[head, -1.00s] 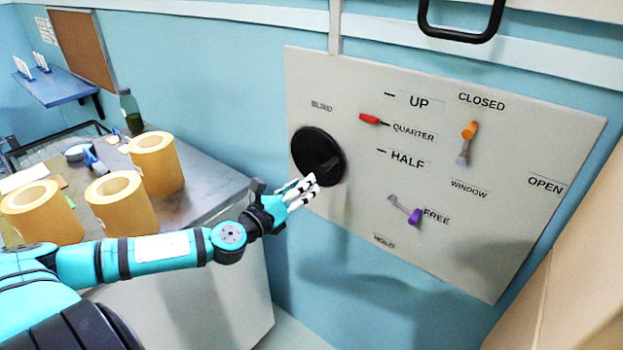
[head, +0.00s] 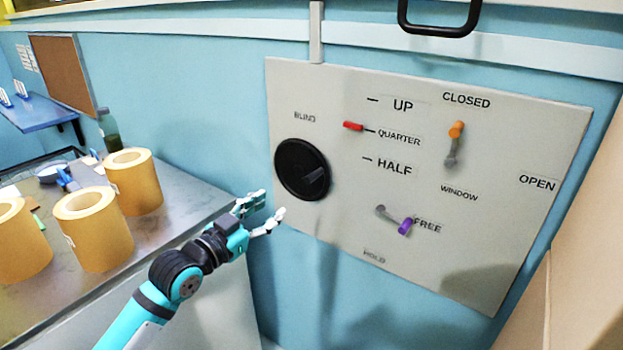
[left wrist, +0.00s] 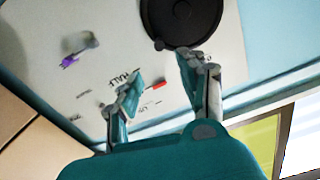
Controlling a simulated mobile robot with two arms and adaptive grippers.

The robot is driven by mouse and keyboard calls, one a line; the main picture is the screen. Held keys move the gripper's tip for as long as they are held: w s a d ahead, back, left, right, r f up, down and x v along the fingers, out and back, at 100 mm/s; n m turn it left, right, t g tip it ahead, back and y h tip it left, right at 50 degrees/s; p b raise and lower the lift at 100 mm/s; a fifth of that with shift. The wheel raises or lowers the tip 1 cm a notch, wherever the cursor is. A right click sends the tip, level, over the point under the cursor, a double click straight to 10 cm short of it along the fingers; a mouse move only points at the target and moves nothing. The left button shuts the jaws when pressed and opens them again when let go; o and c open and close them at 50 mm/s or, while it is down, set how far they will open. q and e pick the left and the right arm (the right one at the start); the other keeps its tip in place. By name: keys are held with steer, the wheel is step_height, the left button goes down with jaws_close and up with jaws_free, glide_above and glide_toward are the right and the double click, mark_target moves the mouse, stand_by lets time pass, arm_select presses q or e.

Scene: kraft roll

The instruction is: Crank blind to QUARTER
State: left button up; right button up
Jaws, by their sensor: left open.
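The black round blind crank (head: 302,170) is on the left of the grey wall panel (head: 480,240), below the word BLIND. It also shows at the top of the left wrist view (left wrist: 182,18), with a small knob at its rim. The red pointer (head: 353,126) sits in line with the QUARTER mark (head: 399,138), between UP and HALF. It shows in the left wrist view too (left wrist: 158,86). My left gripper (head: 268,204) is open and empty, apart from the crank, to its lower left in the head view. My right gripper is not in view.
An orange-tipped window lever (head: 456,140) points toward CLOSED. A purple-tipped lever (head: 400,222) points toward FREE. Several brown rolls (head: 133,180) and a dark bottle (head: 108,130) stand on the grey counter (head: 185,205) at left. A black handle (head: 440,25) is above the panel.

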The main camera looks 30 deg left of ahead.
mark_target(305, 183)
arm_select(q)
steer(key=w+p, duration=0.1)
steer(key=w, duration=0.4)
steer(key=w+p, duration=0.1)
steer(key=w, duration=0.5)
steer(key=w+p, duration=0.1)
steer(key=w, duration=0.4)
steer(key=shift+w+d+p, duration=0.15)
steer(key=shift+d+p, duration=0.2)
steer(key=shift+c, duration=0.3)
jaws_close()
